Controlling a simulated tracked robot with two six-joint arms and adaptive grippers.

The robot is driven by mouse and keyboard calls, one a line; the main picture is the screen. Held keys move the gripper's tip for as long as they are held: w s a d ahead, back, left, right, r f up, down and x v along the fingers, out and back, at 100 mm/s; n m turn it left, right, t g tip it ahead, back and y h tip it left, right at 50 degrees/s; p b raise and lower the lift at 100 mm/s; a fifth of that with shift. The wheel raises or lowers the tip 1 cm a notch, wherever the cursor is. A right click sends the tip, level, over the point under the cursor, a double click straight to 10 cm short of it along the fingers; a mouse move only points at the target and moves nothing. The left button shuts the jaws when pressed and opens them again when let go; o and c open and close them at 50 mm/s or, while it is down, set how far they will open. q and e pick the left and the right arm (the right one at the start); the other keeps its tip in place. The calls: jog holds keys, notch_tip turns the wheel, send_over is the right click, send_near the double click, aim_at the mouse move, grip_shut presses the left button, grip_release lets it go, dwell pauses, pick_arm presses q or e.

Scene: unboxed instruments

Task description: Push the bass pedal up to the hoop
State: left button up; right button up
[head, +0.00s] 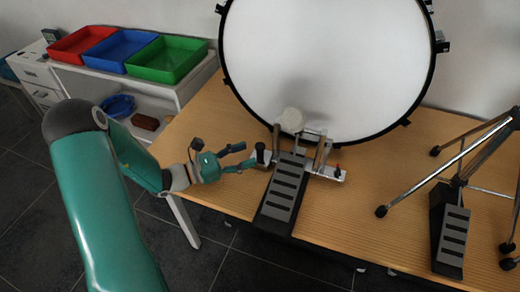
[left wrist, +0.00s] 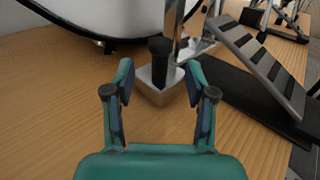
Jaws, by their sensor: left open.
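The bass pedal (head: 284,188) stands on the wooden table in front of the bass drum, its grey slotted footboard pointing to the front edge. Its round pale beater (head: 291,120) is upright before the white drum head. The black hoop (head: 237,92) rims the drum; whether the pedal touches it I cannot tell. My left gripper (head: 246,157) is open at the pedal's left side. In the left wrist view the gripper (left wrist: 160,82) has its fingers on either side of the pedal's side block with a black knob (left wrist: 160,61). Contact is unclear. My right gripper is out of view.
A hi-hat stand's legs and pedal (head: 451,235) are at the right of the table. A white shelf at left holds red, blue and green trays (head: 165,60). Table is bare between the two pedals (head: 370,205). The front edge is close to the bass pedal.

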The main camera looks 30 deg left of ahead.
aim_at(260, 150)
pick_arm(q)
jog(key=shift+x, duration=2.65)
grip_shut()
